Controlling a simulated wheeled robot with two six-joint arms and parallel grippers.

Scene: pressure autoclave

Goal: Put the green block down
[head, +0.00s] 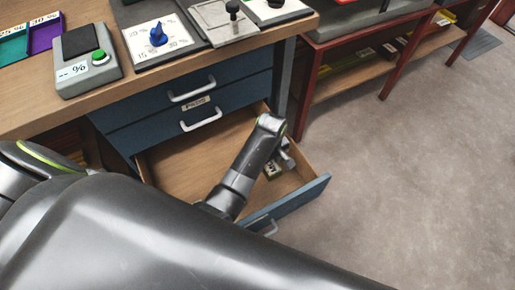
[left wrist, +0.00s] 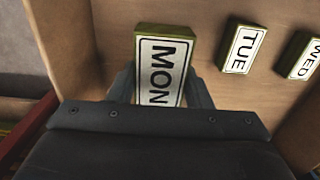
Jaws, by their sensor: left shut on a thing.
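A block with olive-green sides and a white label reading MON (left wrist: 163,68) sits between the fingers of my left gripper (head: 285,157) in the left wrist view. The gripper is shut on it. In the head view the gripper is down inside the open bottom drawer (head: 312,190), near its right end, and my arm mostly hides the held block. The drawer floor is wooden. I cannot tell whether the block touches it. My right gripper is not in view.
Blocks labelled TUE (left wrist: 242,49) and WED (left wrist: 302,60) lie in the drawer, right of the held block in the left wrist view. The drawer's left part is bare. The bench top (head: 40,112) above holds a green-button box (head: 88,62) and a blue-knob dial (head: 157,38).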

